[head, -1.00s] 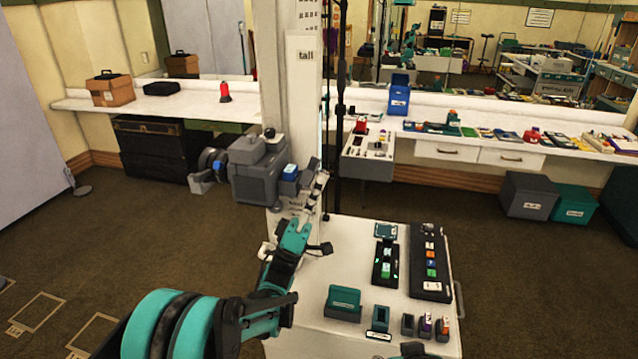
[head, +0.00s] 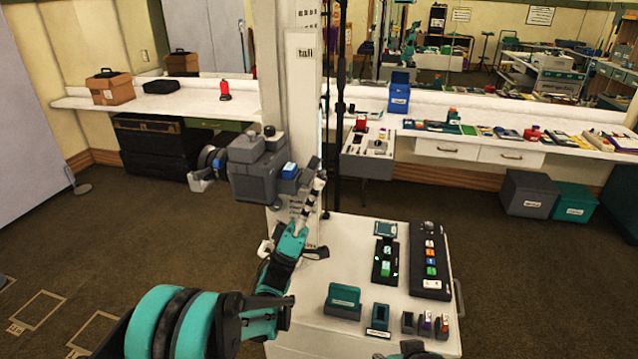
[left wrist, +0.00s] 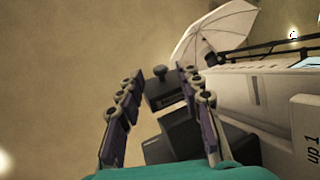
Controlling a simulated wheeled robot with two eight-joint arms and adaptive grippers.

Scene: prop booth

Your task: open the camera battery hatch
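The large grey camera (head: 258,176) stands in front of the white column in the head view, its lens pointing left. A small blue piece (head: 289,170) shows at its right end; I cannot make out whether it belongs to the hatch. My left gripper (head: 318,181) is just right of the camera, with its fingers pointing up. In the left wrist view the fingers are spread apart with nothing clamped between them, and dark camera-like blocks (left wrist: 170,122) show beyond and between them. Contact is not clear.
A white cart (head: 352,262) holds a teal box (head: 343,300), a charger strip and a long black panel (head: 430,258). The white column (head: 303,110) rises behind the camera. A white umbrella (left wrist: 215,32) shows in the left wrist view. Open floor lies at left.

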